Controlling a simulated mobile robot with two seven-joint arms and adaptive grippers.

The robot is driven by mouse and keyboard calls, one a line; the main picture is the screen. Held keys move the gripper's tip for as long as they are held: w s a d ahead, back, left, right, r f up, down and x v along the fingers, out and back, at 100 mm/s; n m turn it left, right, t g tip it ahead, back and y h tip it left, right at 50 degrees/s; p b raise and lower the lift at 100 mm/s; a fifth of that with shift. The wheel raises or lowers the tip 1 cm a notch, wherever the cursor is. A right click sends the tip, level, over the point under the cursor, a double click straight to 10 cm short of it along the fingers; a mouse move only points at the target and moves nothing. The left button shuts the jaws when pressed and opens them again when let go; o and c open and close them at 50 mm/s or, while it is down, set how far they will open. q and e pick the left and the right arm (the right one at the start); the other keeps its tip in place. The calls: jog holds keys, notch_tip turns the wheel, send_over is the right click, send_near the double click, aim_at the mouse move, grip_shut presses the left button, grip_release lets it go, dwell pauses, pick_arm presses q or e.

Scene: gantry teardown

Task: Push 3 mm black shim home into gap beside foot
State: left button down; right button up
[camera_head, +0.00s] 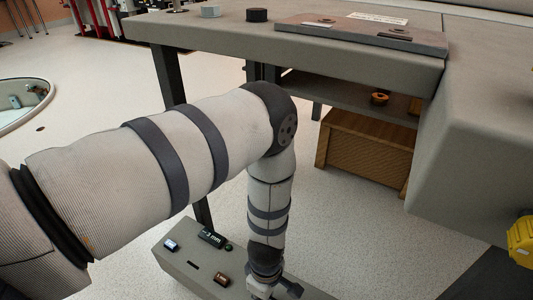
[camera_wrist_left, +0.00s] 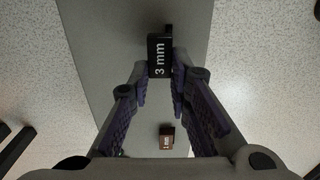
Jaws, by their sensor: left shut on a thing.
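My left gripper (camera_wrist_left: 161,78) shows in the left wrist view with its fingertips closed on the sides of a black shim (camera_wrist_left: 159,56) marked "3 mm". A small dark piece shows just past the shim's far end. The foot and gap cannot be made out. My right gripper is not in view.
A grey beam-like surface (camera_head: 180,268) carries a brown piece (camera_head: 221,280), also in the left wrist view (camera_wrist_left: 167,130), and a pale-blue piece (camera_head: 171,245). A grey table (camera_head: 250,38) with a plate (camera_head: 365,36) stands beyond. A wooden crate (camera_head: 362,145) sits under it.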

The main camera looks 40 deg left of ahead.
pick_arm(q)
jog(key=shift+f+b, duration=0.6)
jog(key=shift+f, duration=0.6)
jog(key=c, duration=1.4)
grip_release()
notch_tip(320, 180, up, 16)
jog(key=p, duration=0.3)
jog(key=shift+p, duration=0.35)
